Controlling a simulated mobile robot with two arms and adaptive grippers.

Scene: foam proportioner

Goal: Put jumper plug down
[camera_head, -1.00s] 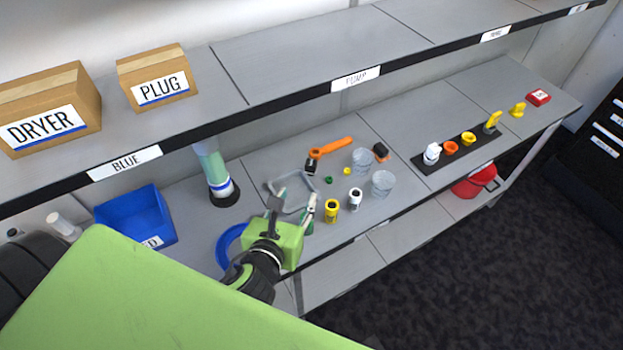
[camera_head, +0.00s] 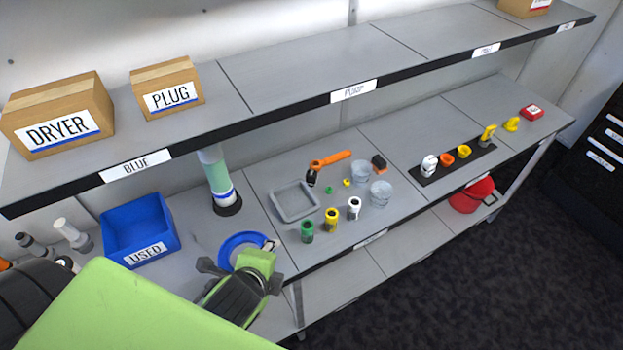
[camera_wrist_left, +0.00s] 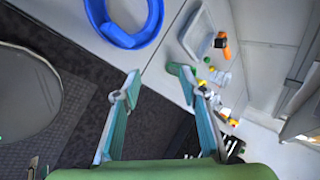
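My left gripper (camera_head: 268,247) is green with dark parts in the head view, low beside the blue ring (camera_head: 243,250). In the left wrist view its two teal-padded fingers (camera_wrist_left: 164,98) stand wide apart, with nothing visible between them. I cannot single out the jumper plug with certainty. A small green piece (camera_head: 328,190) and a small yellow piece (camera_head: 346,183) lie on the bench behind the green cylinder (camera_head: 307,231), yellow cylinder (camera_head: 331,219) and white cylinder (camera_head: 353,208).
A grey tray (camera_head: 294,218) sits right of the ring, with an orange-handled tool (camera_head: 332,159) behind it. A blue USED bin (camera_head: 138,232) stands left. The upper shelf (camera_head: 290,58) overhangs the bench. Clear cups (camera_head: 381,194) stand to the right.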

